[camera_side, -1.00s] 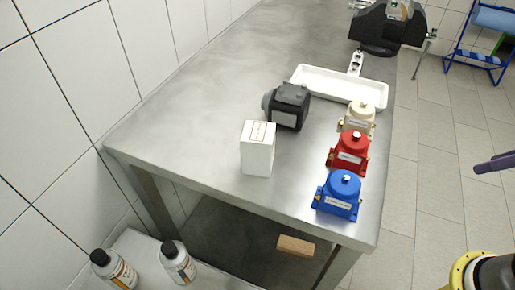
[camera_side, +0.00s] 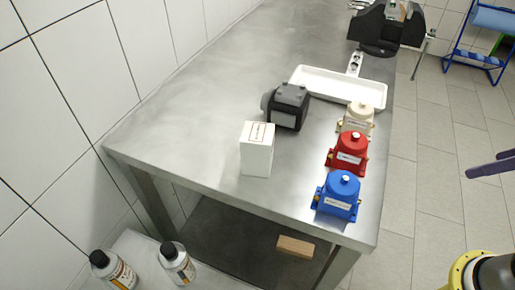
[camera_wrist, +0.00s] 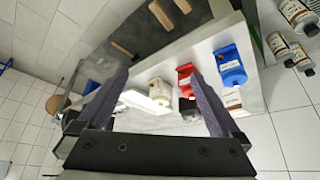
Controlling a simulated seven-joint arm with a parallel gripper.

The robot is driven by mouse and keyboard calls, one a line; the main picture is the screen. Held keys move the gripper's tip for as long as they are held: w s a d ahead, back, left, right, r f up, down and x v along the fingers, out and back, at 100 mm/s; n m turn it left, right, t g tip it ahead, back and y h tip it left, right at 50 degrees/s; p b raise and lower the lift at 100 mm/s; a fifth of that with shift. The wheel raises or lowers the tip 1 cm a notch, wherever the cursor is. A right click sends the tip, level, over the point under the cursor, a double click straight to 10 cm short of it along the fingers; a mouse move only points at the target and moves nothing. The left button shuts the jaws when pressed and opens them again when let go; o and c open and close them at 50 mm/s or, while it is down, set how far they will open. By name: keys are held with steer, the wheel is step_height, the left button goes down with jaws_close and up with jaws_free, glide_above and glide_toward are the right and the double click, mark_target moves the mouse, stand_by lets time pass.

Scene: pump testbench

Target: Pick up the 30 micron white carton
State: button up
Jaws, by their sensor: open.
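The white carton (camera_side: 257,150) stands upright near the front edge of the steel table, with a small printed label whose micron figure is too small to read.
A black pump (camera_side: 288,106) stands just behind the carton. Blue (camera_side: 338,196), red (camera_side: 349,153) and cream (camera_side: 358,118) pumps line the table's right side. A white tray (camera_side: 340,86) and a vise (camera_side: 388,25) are farther back. The table left of the carton is clear.

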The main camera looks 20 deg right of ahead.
steer(key=w+a+r+n+y, duration=0.1)
steer(key=w+a+r+n, duration=0.25)
steer(key=w+r, duration=0.45)
steer(key=w+a+r+n, duration=0.3)
steer(key=w+a+r, duration=0.2)
steer(key=w, duration=0.4)
steer(key=n+g, duration=0.5)
glide_above(256, 132)
steer(key=f, duration=1.5)
steer(key=shift+s+d+f, duration=0.15)
steer(key=shift+d+f, duration=0.1)
steer(key=shift+d, duration=0.05)
steer(key=shift+y, duration=0.3)
steer(key=f, duration=0.6)
steer(key=shift+w+a+f, duration=0.25)
steer(key=shift+a+f, duration=0.1)
steer(key=shift+f, duration=3.2)
steer(key=c, duration=1.3)
steer(key=shift+r, duration=0.1)
steer(key=shift+c, duration=0.4)
